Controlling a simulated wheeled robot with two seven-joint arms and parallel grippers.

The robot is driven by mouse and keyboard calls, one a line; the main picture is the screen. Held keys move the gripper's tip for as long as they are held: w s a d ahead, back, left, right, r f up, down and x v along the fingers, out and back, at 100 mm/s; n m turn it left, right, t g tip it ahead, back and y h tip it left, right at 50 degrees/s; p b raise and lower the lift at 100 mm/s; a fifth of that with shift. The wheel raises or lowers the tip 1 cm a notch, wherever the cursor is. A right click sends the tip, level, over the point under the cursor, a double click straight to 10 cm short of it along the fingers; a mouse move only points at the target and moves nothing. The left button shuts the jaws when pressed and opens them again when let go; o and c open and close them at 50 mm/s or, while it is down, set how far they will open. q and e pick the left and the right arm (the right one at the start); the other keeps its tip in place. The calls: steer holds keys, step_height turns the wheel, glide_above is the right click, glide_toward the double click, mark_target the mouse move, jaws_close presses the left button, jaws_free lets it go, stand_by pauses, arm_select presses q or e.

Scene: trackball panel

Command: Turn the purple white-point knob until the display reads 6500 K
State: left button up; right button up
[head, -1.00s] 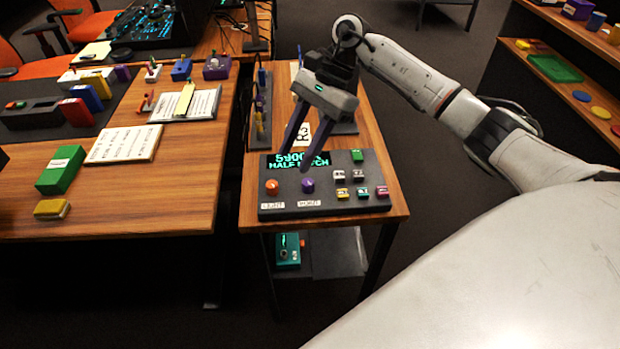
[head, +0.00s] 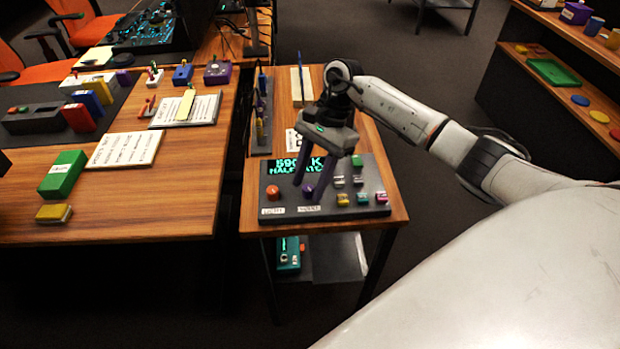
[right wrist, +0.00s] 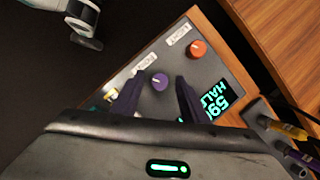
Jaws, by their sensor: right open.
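The purple white-point knob (head: 308,189) is on the dark control panel (head: 285,210). It also shows in the right wrist view (right wrist: 160,82), with a pale pointer mark, in the gap between my fingers. My right gripper (head: 309,193) is open, its two dark purple fingers reaching down on either side of the knob. I cannot tell whether either finger touches it. The display (head: 292,165) has green text that seems to read 5900 K, with a second line beginning HALF. The fingers and hand cover part of the text.
An orange knob (head: 272,192) sits left of the purple knob. A green button (head: 357,161) and several small coloured buttons lie to the right. Upright holders (head: 259,125) stand behind the panel. A wooden desk (head: 130,205) with blocks and cards is at left.

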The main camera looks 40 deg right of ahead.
jaws_close()
